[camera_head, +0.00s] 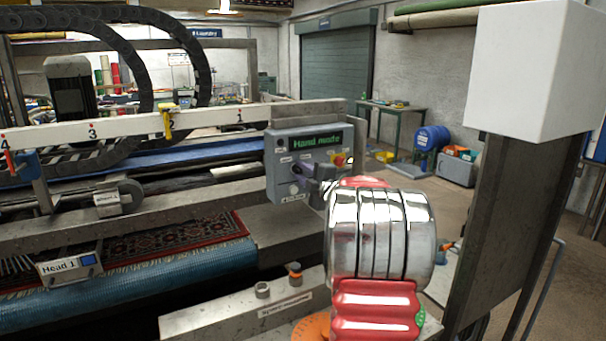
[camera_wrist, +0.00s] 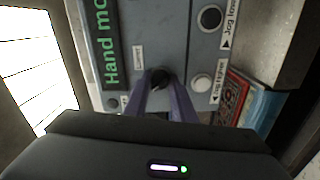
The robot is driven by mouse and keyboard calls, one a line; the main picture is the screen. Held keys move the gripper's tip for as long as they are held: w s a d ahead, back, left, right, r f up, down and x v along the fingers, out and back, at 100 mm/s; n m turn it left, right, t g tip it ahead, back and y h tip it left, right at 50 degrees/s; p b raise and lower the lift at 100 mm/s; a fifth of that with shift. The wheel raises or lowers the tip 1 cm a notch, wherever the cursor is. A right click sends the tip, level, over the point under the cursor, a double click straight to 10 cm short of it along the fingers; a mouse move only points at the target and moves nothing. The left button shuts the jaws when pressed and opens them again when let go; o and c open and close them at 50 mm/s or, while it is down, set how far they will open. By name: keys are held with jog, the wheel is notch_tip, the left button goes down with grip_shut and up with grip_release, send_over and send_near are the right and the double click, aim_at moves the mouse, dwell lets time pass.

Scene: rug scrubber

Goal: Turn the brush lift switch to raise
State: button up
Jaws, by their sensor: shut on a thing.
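In the wrist view the panel (camera_wrist: 178,30) appears turned sideways. My gripper (camera_wrist: 162,90) has its two purple-grey fingers closed around a small black knob (camera_wrist: 161,76) on the panel face. The small label beside the knob is too blurred to read, and the fingers partly hide the knob, so its setting cannot be told. In the head view my gripper (camera_head: 322,183) reaches the panel's lower right, with my silver and red arm in front.
A dark button (camera_wrist: 210,18) marked "Jog lower" and a white button (camera_wrist: 201,82) lie right of the knob in the wrist view. A red and yellow button (camera_head: 340,160) sits near my gripper. A patterned rug (camera_head: 190,237) lies on the machine at left.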

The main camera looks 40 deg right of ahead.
jog(key=shift+a+f, duration=0.1)
jog(key=shift+f, duration=0.15)
jog(key=o, duration=1.1)
jog(key=shift+r, duration=0.15)
jog(key=shift+c, duration=0.2)
jog(key=shift+s, duration=0.1)
jog(key=v, duration=1.3)
jog(key=shift+s, duration=0.25)
